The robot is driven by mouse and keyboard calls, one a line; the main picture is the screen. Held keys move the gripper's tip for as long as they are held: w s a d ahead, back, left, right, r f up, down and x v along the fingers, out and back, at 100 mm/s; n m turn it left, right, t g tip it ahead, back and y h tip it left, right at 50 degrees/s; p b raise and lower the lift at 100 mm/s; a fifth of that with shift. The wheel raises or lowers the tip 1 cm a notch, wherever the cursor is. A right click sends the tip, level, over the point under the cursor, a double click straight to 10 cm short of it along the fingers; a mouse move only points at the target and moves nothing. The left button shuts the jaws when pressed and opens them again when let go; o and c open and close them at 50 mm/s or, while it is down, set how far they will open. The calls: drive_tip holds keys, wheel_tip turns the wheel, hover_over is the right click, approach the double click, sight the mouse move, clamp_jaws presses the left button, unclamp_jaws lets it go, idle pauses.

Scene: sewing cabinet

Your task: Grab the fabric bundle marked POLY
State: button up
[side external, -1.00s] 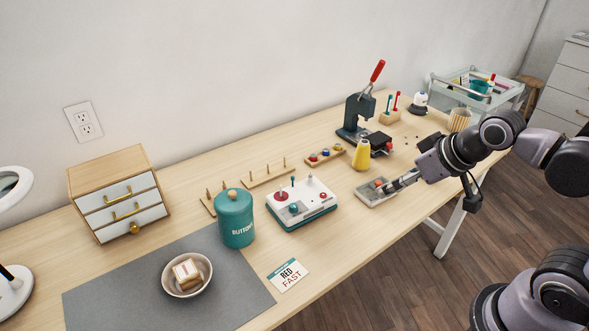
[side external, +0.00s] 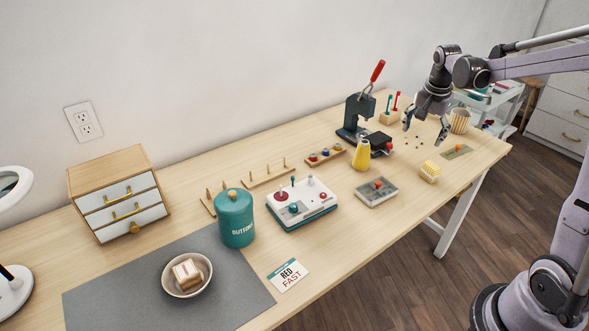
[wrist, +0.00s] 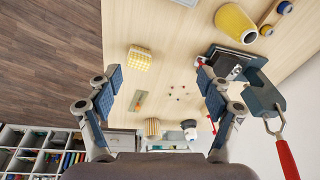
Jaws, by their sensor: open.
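No POLY marking is readable in either view. A small yellow-and-white checked block (side external: 430,172), possibly a fabric bundle, sits on the right part of the table; it also shows in the wrist view (wrist: 139,58). A tan and white block (side external: 187,271) lies in a bowl (side external: 205,280) on the grey mat; I cannot tell if it is a bundle. My gripper (side external: 423,133) is open and empty, raised over the table's far right part, fingers pointing down. In the wrist view, its fingers (wrist: 159,68) are spread wide, the checked block beyond them.
A yellow cone-shaped container (side external: 361,155), a grey tray (side external: 376,198) and a green press (side external: 357,115) with a red handle stand left of my gripper. A striped cup (side external: 460,121) and a flat green piece (side external: 457,152) are nearby. Small dark bits are scattered beneath.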

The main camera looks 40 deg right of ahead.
sight(432, 165)
drive_tip(key=d+f+m, duration=0.1)
drive_tip(key=d+f, duration=0.1)
drive_tip(key=d, duration=0.1)
drive_tip(key=d+f+m+g, duration=0.1)
drive_tip(key=d+f+m, duration=0.1)
drive_tip(key=d, duration=0.1)
drive_tip(key=s+d+f+m, duration=0.1)
drive_tip(key=d+f, duration=0.1)
drive_tip(key=d, duration=0.1)
drive_tip(key=shift+d+f+m+g, duration=0.3)
drive_tip(key=shift+d, duration=0.1)
drive_tip(key=shift+s+d+f, duration=0.1)
drive_tip(key=shift+d+f, duration=0.1)
drive_tip(key=shift+f, duration=0.15)
drive_tip(key=f, duration=0.4)
drive_tip(key=shift+d+f, duration=0.15)
drive_tip(key=shift+d, duration=0.1)
drive_tip(key=shift+d+f, duration=0.15)
drive_tip(key=shift+f, duration=2.85)
drive_tip(key=c, duration=1)
